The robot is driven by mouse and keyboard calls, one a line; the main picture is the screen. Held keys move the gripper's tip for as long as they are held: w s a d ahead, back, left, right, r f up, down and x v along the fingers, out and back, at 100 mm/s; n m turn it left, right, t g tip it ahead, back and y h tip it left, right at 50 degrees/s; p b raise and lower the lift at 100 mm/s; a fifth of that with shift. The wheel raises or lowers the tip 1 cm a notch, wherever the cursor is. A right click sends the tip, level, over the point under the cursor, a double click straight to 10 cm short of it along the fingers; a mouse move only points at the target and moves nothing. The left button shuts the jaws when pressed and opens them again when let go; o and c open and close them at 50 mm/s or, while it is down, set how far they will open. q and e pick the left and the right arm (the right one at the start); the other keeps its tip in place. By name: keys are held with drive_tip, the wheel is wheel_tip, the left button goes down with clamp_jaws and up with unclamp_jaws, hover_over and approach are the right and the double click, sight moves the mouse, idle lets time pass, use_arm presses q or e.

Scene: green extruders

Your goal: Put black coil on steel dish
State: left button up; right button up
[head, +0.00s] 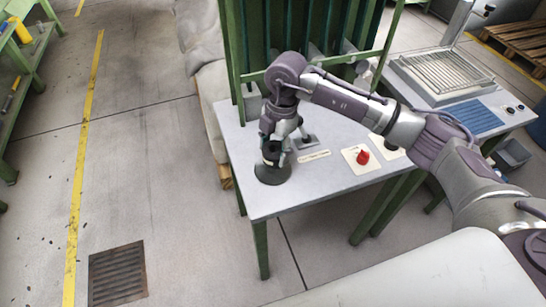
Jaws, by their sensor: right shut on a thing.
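My right gripper (273,155) points down at the left end of the grey worktable. It is shut on a small dark thing that looks like the black coil (271,151), mostly hidden between the fingers. Just below is a dark grey round dish (272,177), which I take for the steel dish. The coil is over the dish; I cannot tell whether it touches it. My left gripper is not in view.
The worktable (262,208) has a red knob on a pale plate (361,157) to the right of the dish. Green machine posts (234,60) stand behind. Its front left surface is clear. A floor grate (117,273) lies at lower left.

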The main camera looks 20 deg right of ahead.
sight(271, 170)
drive_tip(key=shift+w+a+f, duration=0.1)
drive_tip(key=shift+a+f, duration=0.05)
drive_tip(key=shift+f, duration=2)
drive_tip(key=shift+f, duration=0.15)
drive_tip(key=o, duration=1.2)
drive_tip(key=r, duration=0.4)
drive_tip(key=d+r, duration=0.1)
drive_tip(key=r, duration=0.7)
drive_tip(key=shift+w+d+r+b, duration=0.15)
drive_tip(key=shift+w+d+b, duration=0.2)
drive_tip(key=shift+b, duration=0.05)
